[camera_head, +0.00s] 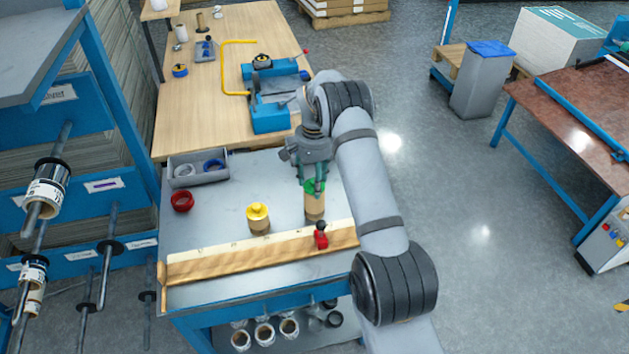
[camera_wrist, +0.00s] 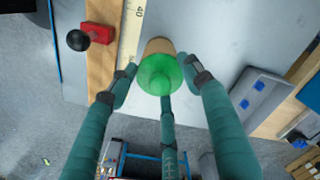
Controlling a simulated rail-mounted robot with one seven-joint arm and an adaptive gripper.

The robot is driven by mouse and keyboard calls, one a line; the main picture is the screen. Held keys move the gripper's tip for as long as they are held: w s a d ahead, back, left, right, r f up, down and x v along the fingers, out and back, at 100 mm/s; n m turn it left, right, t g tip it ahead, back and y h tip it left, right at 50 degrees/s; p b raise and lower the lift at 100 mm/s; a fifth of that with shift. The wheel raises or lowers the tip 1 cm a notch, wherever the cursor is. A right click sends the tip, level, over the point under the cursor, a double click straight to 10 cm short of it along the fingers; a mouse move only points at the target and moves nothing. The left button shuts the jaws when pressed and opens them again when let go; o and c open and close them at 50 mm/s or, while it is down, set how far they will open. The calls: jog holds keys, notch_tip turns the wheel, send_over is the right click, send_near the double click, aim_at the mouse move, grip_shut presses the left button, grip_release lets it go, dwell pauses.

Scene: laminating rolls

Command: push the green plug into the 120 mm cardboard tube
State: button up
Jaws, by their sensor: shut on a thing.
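The green plug (camera_head: 313,187) sits at the top of an upright cardboard tube (camera_head: 314,208) on the grey bench top. In the wrist view the plug (camera_wrist: 158,74) covers much of the tube's end, and the brown tube (camera_wrist: 159,46) shows behind it. How deep the plug sits in the tube is hidden. My gripper (camera_head: 314,180) is right above the tube, pointing down. In the wrist view the fingers of my gripper (camera_wrist: 162,76) surround the plug, shut on it.
A shorter tube with a yellow plug (camera_head: 258,212) stands to the left. A wooden fence with a scale (camera_head: 220,262) runs along the front, with a red stop (camera_head: 320,240) close to the tube. A red ring (camera_head: 182,201) and a grey bin (camera_head: 180,180) lie at the left.

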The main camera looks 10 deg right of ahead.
jog(key=shift+s+f, duration=0.2)
jog(key=shift+f, duration=0.05)
jog(key=o, duration=1.1)
jog(key=shift+w, duration=0.15)
jog(key=shift+r, duration=0.1)
notch_tip(320, 180, up, 12)
jog(key=shift+f, duration=0.1)
